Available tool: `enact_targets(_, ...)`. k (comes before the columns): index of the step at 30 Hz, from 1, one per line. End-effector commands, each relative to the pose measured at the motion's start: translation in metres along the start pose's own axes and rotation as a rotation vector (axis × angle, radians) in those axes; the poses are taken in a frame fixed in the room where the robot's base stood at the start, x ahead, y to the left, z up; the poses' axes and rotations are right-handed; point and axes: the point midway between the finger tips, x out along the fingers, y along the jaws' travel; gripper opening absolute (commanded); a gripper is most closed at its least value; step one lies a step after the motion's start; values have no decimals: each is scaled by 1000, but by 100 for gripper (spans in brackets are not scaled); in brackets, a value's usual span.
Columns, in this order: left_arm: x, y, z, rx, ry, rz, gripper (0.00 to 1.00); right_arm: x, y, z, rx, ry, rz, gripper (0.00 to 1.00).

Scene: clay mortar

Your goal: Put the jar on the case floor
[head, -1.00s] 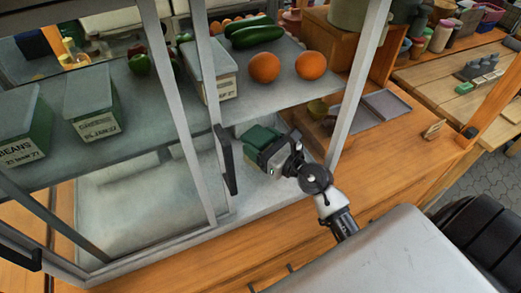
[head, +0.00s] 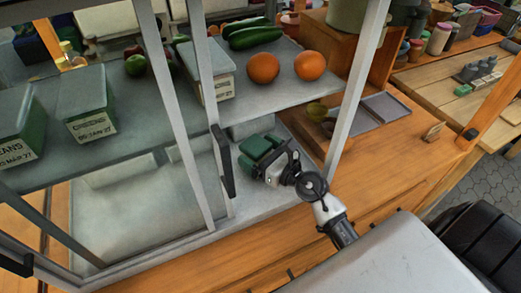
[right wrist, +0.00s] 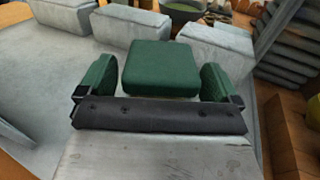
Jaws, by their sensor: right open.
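A green block-shaped thing with a square top, seemingly the jar (right wrist: 161,68), stands between my right gripper's green finger pads in the right wrist view, with a gap on each side. My right gripper (head: 262,151) is open around it, inside the glass case below the shelf (head: 290,86). The jar seems to rest on the pale case floor (right wrist: 38,75); its underside is hidden. In the head view the jar and green pads are hard to tell apart. My left gripper is not in view.
Grey blocks (right wrist: 130,30) stand behind the jar. The shelf above holds labelled boxes (head: 88,103), cucumbers (head: 255,37) and oranges (head: 263,68). A case post (head: 352,100) rises right of my gripper, and a dark door handle (head: 222,160) is left of it.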

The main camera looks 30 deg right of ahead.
Motion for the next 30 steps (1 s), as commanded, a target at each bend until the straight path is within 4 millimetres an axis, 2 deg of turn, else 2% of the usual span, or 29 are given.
enact_targets(5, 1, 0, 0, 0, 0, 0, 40, -9, 0, 1, -1, 2, -1, 93)
enact_targets(15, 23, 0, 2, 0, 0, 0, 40, -80, 0, -3, -2, 4, 0, 93)
enact_targets(21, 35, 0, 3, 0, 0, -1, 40, -110, 0, -1, 1, 2, 0, 93)
enact_targets(30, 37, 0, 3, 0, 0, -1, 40, -120, 0, 3, 0, 0, 0, 93)
